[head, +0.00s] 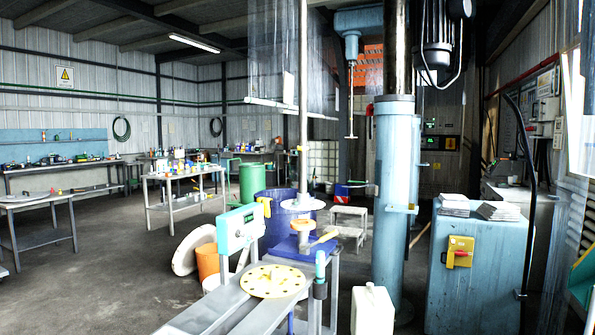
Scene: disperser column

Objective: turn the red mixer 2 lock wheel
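A tall blue mixer column (395,200) stands right of centre, with a dark shaft rising from its top. A small red part (369,109) sticks out at the column's upper left side; it may be the lock wheel, but it is too small to make out its shape. A thin stirrer shaft (351,100) hangs from the blue mixer head left of the column. Neither of my grippers shows in the head view, and nothing is seen touching the red part.
A blue cabinet (472,285) with a yellow switch plate (460,252) stands right of the column. In front are a bench with a yellow perforated disc (273,281) and a white canister (372,311). A blue drum (280,215) stands behind. Open floor lies at left.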

